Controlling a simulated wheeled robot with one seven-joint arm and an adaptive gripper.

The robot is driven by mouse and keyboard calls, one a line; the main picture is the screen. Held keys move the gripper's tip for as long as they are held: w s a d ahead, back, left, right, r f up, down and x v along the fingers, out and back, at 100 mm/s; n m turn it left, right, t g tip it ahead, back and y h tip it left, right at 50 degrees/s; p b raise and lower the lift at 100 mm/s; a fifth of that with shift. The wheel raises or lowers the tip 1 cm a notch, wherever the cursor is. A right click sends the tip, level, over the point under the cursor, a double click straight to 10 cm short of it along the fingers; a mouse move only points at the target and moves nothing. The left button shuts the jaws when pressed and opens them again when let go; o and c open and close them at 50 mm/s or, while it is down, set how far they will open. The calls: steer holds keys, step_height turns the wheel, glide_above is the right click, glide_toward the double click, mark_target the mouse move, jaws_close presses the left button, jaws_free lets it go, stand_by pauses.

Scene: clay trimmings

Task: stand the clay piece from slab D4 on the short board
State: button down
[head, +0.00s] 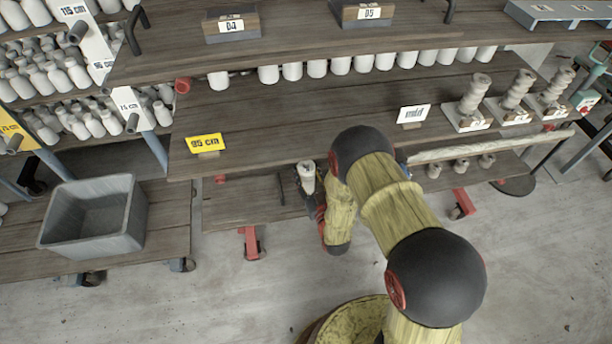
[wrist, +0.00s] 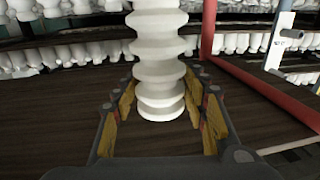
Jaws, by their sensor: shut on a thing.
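My gripper (head: 310,190) is low in front of the shelf, shut on a pale clay piece (head: 307,172). In the wrist view the clay piece (wrist: 158,62) is white, ribbed and upright between the yellow-padded fingers of my gripper (wrist: 160,112); its top is cut off by the frame. A block labelled D4 (head: 231,27) stands on the upper shelf at the top of the head view, with no piece visible on it. I cannot tell for sure which board is the short board; a grey board with small labels (head: 560,12) lies at the top right.
A block labelled D5 (head: 368,13) stands right of D4. The middle shelf (head: 290,115) has a yellow 95 cm sign (head: 206,143), a white sign (head: 413,114) and ribbed stacks (head: 473,95) at right. White bottles (head: 340,66) line its back. A grey bin (head: 95,215) stands left.

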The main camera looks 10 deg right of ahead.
steer(key=w+d+f+b, duration=0.5)
steer(key=w+f, duration=0.3)
steer(key=f, duration=0.3)
steer(key=shift+w+d+b, duration=0.2)
steer(key=shift+d+b, duration=0.1)
steer(key=shift+b, duration=0.2)
steer(key=shift+f, duration=0.15)
steer(key=c, duration=1)
jaws_free()
steer(key=shift+f, duration=0.15)
